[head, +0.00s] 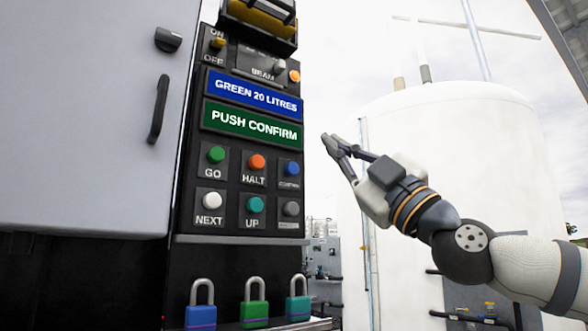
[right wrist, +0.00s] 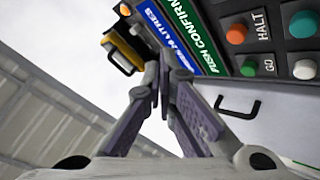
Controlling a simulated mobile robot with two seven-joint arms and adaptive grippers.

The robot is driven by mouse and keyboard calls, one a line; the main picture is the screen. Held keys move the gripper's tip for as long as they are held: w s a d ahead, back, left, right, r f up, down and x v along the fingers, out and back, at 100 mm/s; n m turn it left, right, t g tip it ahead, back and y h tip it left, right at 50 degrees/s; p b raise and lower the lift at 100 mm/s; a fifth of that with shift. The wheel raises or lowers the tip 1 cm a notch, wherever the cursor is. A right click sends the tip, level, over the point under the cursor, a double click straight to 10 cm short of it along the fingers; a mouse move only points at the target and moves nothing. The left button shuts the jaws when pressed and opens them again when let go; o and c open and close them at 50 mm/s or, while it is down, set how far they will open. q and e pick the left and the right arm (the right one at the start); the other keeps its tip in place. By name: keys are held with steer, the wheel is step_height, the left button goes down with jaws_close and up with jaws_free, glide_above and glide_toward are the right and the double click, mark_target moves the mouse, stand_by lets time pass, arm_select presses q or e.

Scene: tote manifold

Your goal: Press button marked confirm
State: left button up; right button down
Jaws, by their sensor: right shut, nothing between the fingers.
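The confirm button (head: 291,168) is a blue round button with small lettering under it. It sits at the right end of the upper button row on the dark control panel (head: 228,234). A green sign (head: 252,123) above reads PUSH CONFIRM. My right gripper (head: 328,141) is shut and empty, in the picture just right of the panel and slightly above the button, apart from it in the picture. In the right wrist view the closed fingers (right wrist: 160,80) point toward the panel's signs; I cannot make out the blue button there. My left gripper is not in view.
Other buttons are close by: orange HALT (head: 257,162), green GO (head: 216,155), teal UP (head: 255,205), white NEXT (head: 211,200) and a grey one (head: 291,208). Several padlocks (head: 254,305) stand below. A grey cabinet door (head: 80,120) is left; a white tank (head: 455,130) is behind.

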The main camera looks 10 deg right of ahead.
mark_target(293, 168)
steer(key=w+a+b, duration=0.1)
steer(key=w+a, duration=0.2)
steer(key=w, duration=0.5)
steer(key=shift+w, duration=0.2)
stand_by(1.1)
steer(key=shift+w+a, duration=0.1)
steer(key=shift+w, duration=0.05)
steer(key=shift+w+a, duration=0.1)
steer(key=shift+w, duration=0.15)
